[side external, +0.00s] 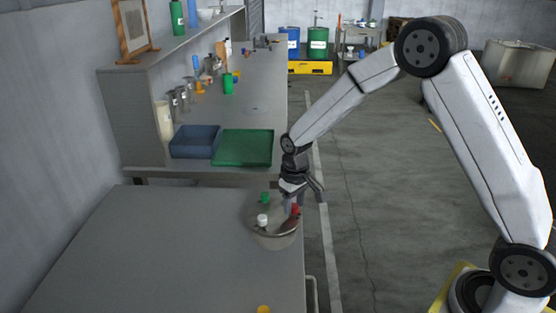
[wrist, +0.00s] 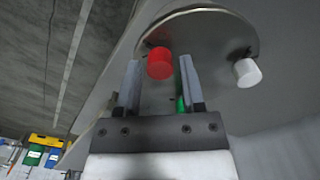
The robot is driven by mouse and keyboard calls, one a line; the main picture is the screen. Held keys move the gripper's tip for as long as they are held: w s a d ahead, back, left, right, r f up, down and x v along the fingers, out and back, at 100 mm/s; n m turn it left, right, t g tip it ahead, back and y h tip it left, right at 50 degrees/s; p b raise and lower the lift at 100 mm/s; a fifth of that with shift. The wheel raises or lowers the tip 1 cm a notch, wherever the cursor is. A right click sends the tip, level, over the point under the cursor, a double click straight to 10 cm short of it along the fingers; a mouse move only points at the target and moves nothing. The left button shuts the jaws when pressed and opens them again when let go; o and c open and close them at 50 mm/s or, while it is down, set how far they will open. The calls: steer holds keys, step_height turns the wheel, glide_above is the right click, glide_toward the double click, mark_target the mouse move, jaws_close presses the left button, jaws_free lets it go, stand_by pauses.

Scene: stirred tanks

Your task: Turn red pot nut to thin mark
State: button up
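A round metal pot (side external: 272,239) stands on the near grey table, with a red nut (side external: 295,208), a white nut (side external: 262,220) and a green nut (side external: 265,197) on its top. In the wrist view, the red nut (wrist: 160,64) lies between the tips of my gripper (wrist: 159,70). The fingers are apart, with a small gap showing on each side of the nut. The white nut (wrist: 247,72) is to the right, and part of the green nut (wrist: 181,104) shows behind the right finger. Small dark marks show on the lid (wrist: 205,28), too small to tell thin from thick.
The near table (side external: 150,245) is mostly clear left of the pot, which stands close to its right edge. A green tray (side external: 243,148) and a blue bin (side external: 195,141) sit on the bench behind. An orange object (side external: 264,309) shows at the bottom edge.

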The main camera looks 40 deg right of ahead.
mark_target(294, 206)
steer(key=shift+o, duration=0.7)
steer(key=shift+r, duration=3.9)
steer(key=s+f+t, duration=0.2)
steer(key=s, duration=1.5)
steer(key=shift+s+t, duration=0.2)
steer(key=shift+t, duration=0.1)
steer(key=shift+w+r, duration=0.1)
steer(key=shift+w, duration=0.05)
